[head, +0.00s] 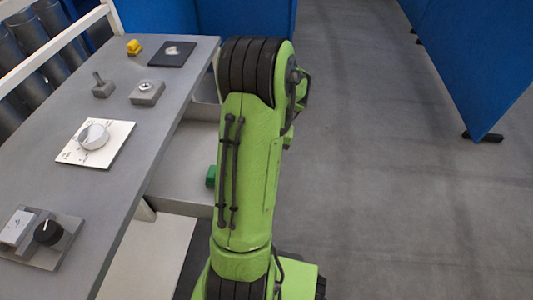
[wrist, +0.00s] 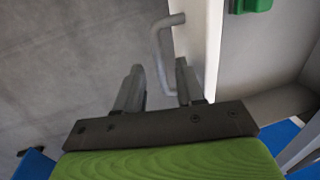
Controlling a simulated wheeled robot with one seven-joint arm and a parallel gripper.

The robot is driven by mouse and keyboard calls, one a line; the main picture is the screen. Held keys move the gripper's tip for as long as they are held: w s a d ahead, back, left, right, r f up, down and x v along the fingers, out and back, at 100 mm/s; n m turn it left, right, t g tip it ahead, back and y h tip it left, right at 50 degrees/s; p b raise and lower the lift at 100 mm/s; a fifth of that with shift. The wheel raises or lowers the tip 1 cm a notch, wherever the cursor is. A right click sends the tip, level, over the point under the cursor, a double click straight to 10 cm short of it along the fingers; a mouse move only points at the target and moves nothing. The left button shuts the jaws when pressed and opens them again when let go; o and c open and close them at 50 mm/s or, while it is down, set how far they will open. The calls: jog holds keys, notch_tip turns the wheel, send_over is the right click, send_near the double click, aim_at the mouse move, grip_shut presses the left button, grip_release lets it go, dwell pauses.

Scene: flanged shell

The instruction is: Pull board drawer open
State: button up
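The drawer (head: 180,178) sticks out from under the grey bench top, and its inside shows in the head view. In the wrist view its pale front panel (wrist: 196,45) runs down from the top edge. A grey bar handle (wrist: 158,50) stands out from that panel. My gripper (wrist: 157,82) is open, with one finger on each side of the handle's lower part and a gap visible around the bar. In the head view my green arm hides the gripper, the handle and part of the drawer.
A green object (head: 211,176) sits in the drawer and also shows in the wrist view (wrist: 250,5). The bench top (head: 125,105) carries a white dial plate (head: 95,142), a black knob block (head: 48,234) and small fixtures. Grey floor (head: 370,180) is clear to the right, before blue partitions (head: 470,60).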

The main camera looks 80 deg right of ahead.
notch_tip(320, 180, up, 14)
jog(key=s+p, duration=0.2)
jog(key=p, duration=0.2)
jog(key=shift+s+f+p, duration=0.15)
jog(key=shift+s+p, duration=0.15)
jog(key=shift+s, duration=0.1)
jog(key=shift+w+d, duration=0.1)
jog(key=w+a+r+n+t+p, duration=0.1)
jog(key=w+a+r+n+p, duration=0.1)
jog(key=w+a+r+n, duration=0.55)
jog(key=w+a+r+n+p, duration=0.15)
jog(key=w+a+r, duration=0.35)
jog(key=w+a, duration=0.6)
jog(key=s+a+r+n+p, duration=0.1)
jog(key=a+n, duration=0.1)
jog(key=a, duration=0.4)
jog(key=s+a+r+n+t+p, duration=0.1)
jog(key=a+r+n, duration=0.1)
jog(key=a, duration=0.4)
jog(key=s+a+r+n+t+p, duration=0.1)
jog(key=s+a+n, duration=0.1)
jog(key=a+n, duration=0.2)
jog(key=shift+a+r, duration=0.25)
jog(key=shift+a, duration=0.95)
